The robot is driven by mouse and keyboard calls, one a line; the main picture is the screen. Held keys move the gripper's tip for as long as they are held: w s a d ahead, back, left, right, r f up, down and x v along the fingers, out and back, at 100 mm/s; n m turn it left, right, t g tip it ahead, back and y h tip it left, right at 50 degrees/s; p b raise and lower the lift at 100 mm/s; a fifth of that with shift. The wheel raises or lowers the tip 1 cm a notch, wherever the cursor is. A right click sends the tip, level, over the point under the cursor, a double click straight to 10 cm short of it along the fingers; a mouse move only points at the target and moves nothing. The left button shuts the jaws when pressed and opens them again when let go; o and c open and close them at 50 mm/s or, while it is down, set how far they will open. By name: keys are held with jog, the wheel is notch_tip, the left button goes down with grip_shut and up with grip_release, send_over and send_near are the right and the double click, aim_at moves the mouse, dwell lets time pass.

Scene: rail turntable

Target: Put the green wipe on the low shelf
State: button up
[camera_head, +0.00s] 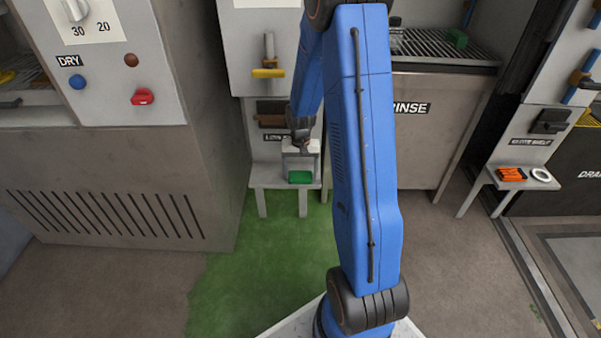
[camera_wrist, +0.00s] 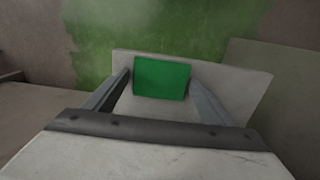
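The green wipe (camera_head: 300,177) is a flat green rectangle on the small light-grey low shelf (camera_head: 262,178), below a partly hidden label. In the wrist view the wipe (camera_wrist: 162,78) lies flat near the shelf's far edge; the bare shelf top (camera_wrist: 235,88) shows to its right. My gripper (camera_head: 301,168) is over the shelf and points down at the wipe. In the wrist view my gripper's fingers (camera_wrist: 160,78) stand on either side of the wipe, with narrow gaps. It looks open, and the wipe appears to rest on the shelf.
A grey cabinet (camera_head: 120,190) stands left, and the RINSE unit (camera_head: 425,140) stands right behind my arm. Its rack holds another green piece (camera_head: 458,38). A second shelf (camera_head: 487,182) at right holds an orange item (camera_head: 511,174) and a white ring (camera_head: 541,175). Green floor (camera_head: 250,270) lies in front.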

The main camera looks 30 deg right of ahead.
jog(key=shift+o, duration=0.5)
notch_tip(320, 180, up, 7)
jog(key=r, duration=0.1)
notch_tip(320, 180, up, 9)
jog(key=n+t, duration=0.1)
jog(key=n, duration=0.1)
send_over(300, 176)
jog(key=s+a, duration=0.5)
jog(key=s+a+r+n+t, duration=0.1)
jog(key=s+a+r, duration=0.5)
jog(key=s+r, duration=0.15)
jog(key=s+a+r+n+t, duration=0.1)
jog(key=s+a+r+n, duration=0.1)
jog(key=s, duration=0.6)
jog(key=s+a+r+n+t, duration=0.1)
jog(key=s+a+r, duration=0.3)
jog(key=s, duration=0.5)
jog(key=shift+n+t, duration=0.4)
